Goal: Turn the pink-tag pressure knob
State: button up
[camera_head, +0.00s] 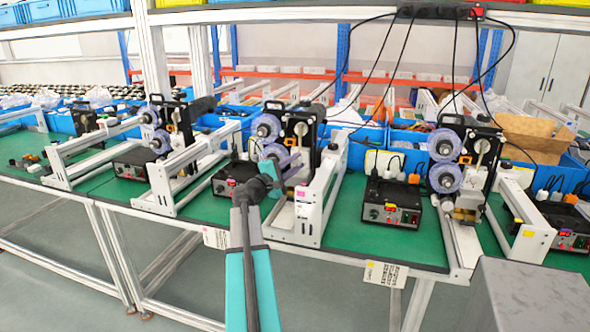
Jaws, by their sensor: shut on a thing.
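The pink tag (301,192) is on the front end of a white machine frame (311,212) in the middle of the bench. That machine has a black upright plate and two translucent purple rollers (266,128). My gripper (288,176) reaches in at the lower front of this machine, just below the lower roller and left of the pink tag. It is shut on a small part there, which I take to be the pressure knob. The knob itself is hidden behind my teal wrist and fingers. I cannot tell how far the knob is turned.
Similar machines stand on both sides; the right one has a yellow tag (528,233). Black control boxes (391,202) sit on the green bench top (345,238). Blue bins (367,138) line the back. A grey box (530,295) is at the lower right. Black cables hang above.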

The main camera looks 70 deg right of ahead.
jog(key=shift+r+n, duration=0.1)
jog(key=shift+n, duration=0.3)
jog(key=o, duration=1)
jog(key=shift+d, duration=0.1)
jog(key=b+v, duration=0.1)
jog(key=v, duration=0.6)
jog(key=b+v, duration=0.1)
jog(key=v, duration=0.6)
jog(key=shift+s+f, duration=0.15)
jog(key=shift+f, duration=0.05)
